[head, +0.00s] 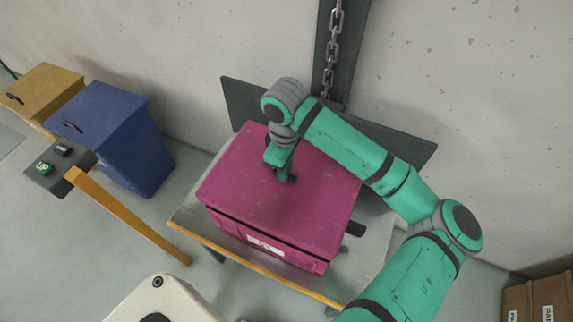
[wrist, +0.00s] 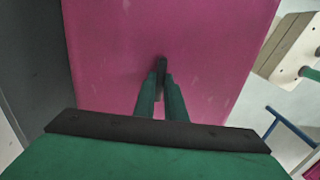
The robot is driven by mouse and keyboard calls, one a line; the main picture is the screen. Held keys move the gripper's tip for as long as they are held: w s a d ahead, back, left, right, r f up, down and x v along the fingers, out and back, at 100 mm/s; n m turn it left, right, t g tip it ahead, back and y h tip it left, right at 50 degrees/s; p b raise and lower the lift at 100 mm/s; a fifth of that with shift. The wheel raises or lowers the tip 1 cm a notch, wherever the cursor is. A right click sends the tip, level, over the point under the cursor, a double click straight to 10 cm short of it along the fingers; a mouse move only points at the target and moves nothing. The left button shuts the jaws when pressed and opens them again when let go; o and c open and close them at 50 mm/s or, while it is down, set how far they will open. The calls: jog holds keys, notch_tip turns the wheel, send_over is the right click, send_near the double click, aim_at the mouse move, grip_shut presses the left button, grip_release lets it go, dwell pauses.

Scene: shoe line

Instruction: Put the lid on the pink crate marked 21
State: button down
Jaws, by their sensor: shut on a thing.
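The pink crate (head: 262,246) stands on a small grey table with a white label on its front; the number on the label is too small to read for sure. The pink lid (head: 318,205) lies over the crate's top, with a dark gap showing along its front edge. I cannot tell whether it is fully seated. My gripper (head: 287,178) points down at the middle of the lid. In the wrist view my gripper (wrist: 160,82) is shut on the lid's dark handle (wrist: 161,65), and the pink lid (wrist: 110,45) fills most of the picture.
The grey table (head: 187,217) has a yellow front edge. A dark panel (head: 240,100) and a hanging chain (head: 334,45) are behind it. A blue bin (head: 137,150) and a yellow bin (head: 45,90) stand left. A post with a button box (head: 58,165) stands front left. Brown boxes (head: 540,295) are at lower right.

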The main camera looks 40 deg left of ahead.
notch_tip(320, 180, down, 7)
jog(key=shift+r, duration=0.15)
dwell(0.5)
jog(key=shift+d+f, duration=0.1)
jog(key=shift+f, duration=0.35)
dwell(1.8)
jog(key=c, duration=1.3)
grip_release()
jog(key=shift+c, duration=0.2)
jog(key=shift+r, duration=3.5)
